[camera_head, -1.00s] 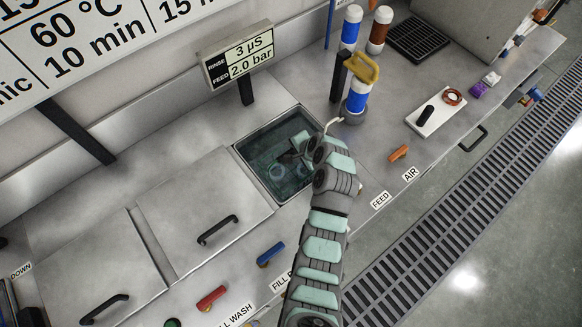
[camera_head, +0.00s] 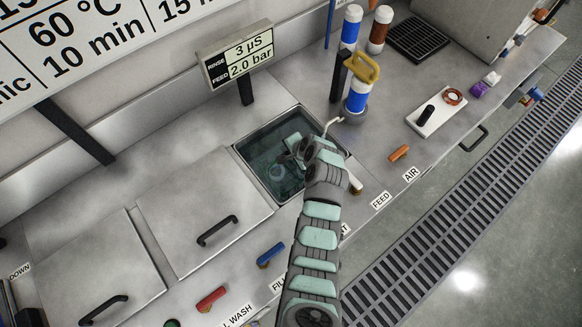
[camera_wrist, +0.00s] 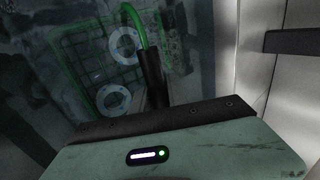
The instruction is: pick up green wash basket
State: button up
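The green wash basket (camera_wrist: 85,62) is down inside the open tank, seen dimly in the wrist view. It has green wire mesh, a raised green handle (camera_wrist: 132,22), and round metal rings in it. In the head view the open tank (camera_head: 243,150) shows dark liquid, with my arm partly across it. My gripper (camera_head: 296,146) reaches down into the tank. In the wrist view a dark finger (camera_wrist: 152,78) overlaps the line of the handle near its tip. I cannot tell whether it touches the handle or whether the fingers are apart.
Closed lids with black handles (camera_head: 217,230) lie left of the tank. A blue-and-white filter housing with a yellow top (camera_head: 357,95) and a bent spout (camera_head: 331,124) stand at its right. Blue (camera_head: 270,254) and red (camera_head: 211,298) valve levers line the front.

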grip_shut()
dwell(0.9)
